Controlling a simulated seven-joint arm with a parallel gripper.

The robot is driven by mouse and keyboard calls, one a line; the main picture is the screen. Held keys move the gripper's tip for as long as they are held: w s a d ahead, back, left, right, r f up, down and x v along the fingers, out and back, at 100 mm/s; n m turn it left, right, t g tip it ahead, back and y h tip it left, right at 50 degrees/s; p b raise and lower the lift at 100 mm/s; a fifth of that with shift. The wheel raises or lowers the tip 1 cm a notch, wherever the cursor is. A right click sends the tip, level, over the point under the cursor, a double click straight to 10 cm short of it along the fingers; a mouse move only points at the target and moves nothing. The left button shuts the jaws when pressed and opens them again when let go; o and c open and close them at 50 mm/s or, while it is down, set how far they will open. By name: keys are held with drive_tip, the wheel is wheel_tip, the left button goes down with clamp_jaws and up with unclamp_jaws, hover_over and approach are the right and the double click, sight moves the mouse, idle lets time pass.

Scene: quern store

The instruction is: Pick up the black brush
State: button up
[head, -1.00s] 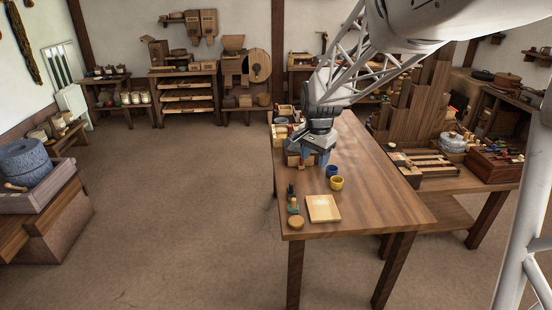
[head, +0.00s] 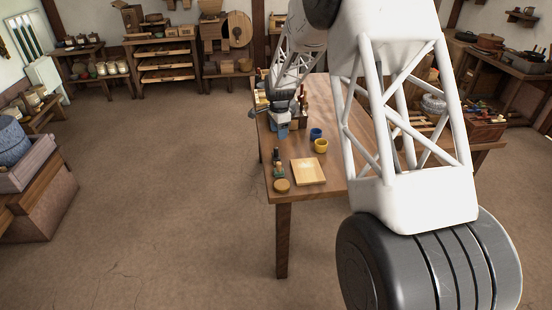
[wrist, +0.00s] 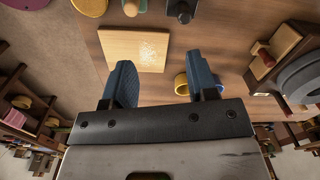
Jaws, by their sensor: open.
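A small black upright thing (head: 276,154), which looks like the black brush, stands near the left edge of the wooden table (head: 349,150). It also shows, cut off by the top edge, in the wrist view (wrist: 182,10); its bristles cannot be made out. My gripper (head: 281,134) is over the table's left side, beyond the black thing. Its blue fingers are wide apart and empty in the wrist view (wrist: 160,68). The black thing is outside the fingers, ahead of their tips.
A square pale board (head: 309,171), a round wooden piece (head: 282,186) and a small green-and-tan piece (head: 278,171) are close to the black thing. A blue cup (head: 316,134) and a yellow cup (head: 321,146) stand to its right. The floor at left is clear.

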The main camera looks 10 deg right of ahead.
drive_tip(key=m, duration=0.1)
approach(276, 156)
drive_tip(key=shift+w+d+f, duration=0.1)
drive_tip(key=shift+w+f, duration=0.05)
drive_tip(key=shift+w, duration=0.4)
drive_tip(key=shift+f, duration=1.3)
drive_tip(key=shift+w+f, duration=0.1)
drive_tip(key=shift+f, duration=2.5)
